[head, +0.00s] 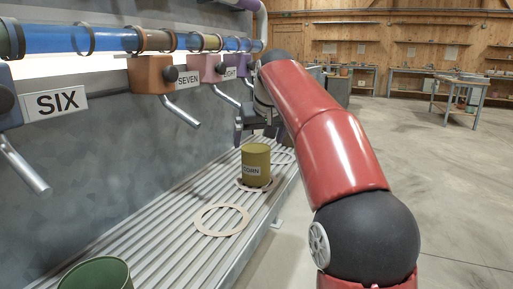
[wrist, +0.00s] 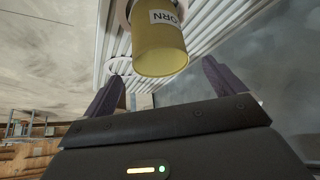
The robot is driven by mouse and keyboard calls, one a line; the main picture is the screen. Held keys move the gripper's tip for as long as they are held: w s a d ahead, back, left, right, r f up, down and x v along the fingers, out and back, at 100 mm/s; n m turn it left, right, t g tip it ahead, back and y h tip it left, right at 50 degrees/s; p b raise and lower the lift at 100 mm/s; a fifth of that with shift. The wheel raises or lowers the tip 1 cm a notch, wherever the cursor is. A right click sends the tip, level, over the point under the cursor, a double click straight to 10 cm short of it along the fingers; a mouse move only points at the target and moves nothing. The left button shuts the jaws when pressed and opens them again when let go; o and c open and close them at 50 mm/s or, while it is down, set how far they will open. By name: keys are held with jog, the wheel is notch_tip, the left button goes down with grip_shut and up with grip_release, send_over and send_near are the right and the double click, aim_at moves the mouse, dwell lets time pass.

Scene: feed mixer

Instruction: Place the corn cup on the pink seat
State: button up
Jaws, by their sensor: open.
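The corn cup (head: 256,158) is yellow with a white CORN label. It stands upright on the ribbed bench, on or over a pale pinkish ring (head: 241,185). In the wrist view the cup (wrist: 160,46) shows just beyond my fingertips, roughly between them. My gripper (head: 256,128) is partly hidden by my arm, behind and above the cup in the head view. In the wrist view my gripper (wrist: 163,70) has its dark fingers apart, with nothing held. Another pale ring (head: 222,234) lies bare nearer the camera. Which ring is the pink seat, I cannot tell surely.
A further pale ring (head: 283,158) lies behind the cup. A green cup (head: 95,274) stands at the near left. Dispensers with metal levers (head: 181,111) hang over the bench, including the orange SEVEN unit (head: 150,74). Open floor lies right of the bench (head: 150,236).

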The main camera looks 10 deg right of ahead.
jog(key=v, duration=0.5)
jog(key=shift+s+r+p, duration=0.1)
jog(key=shift+p, duration=0.2)
jog(key=s+f, duration=1.2)
jog(key=s, duration=0.4)
jog(key=s+f+g, duration=0.1)
jog(key=s+f, duration=1.2)
jog(key=s, duration=0.3)
jog(key=shift+a+f+m, duration=0.35)
jog(key=shift+m, duration=0.05)
jog(key=shift+s+a, duration=0.1)
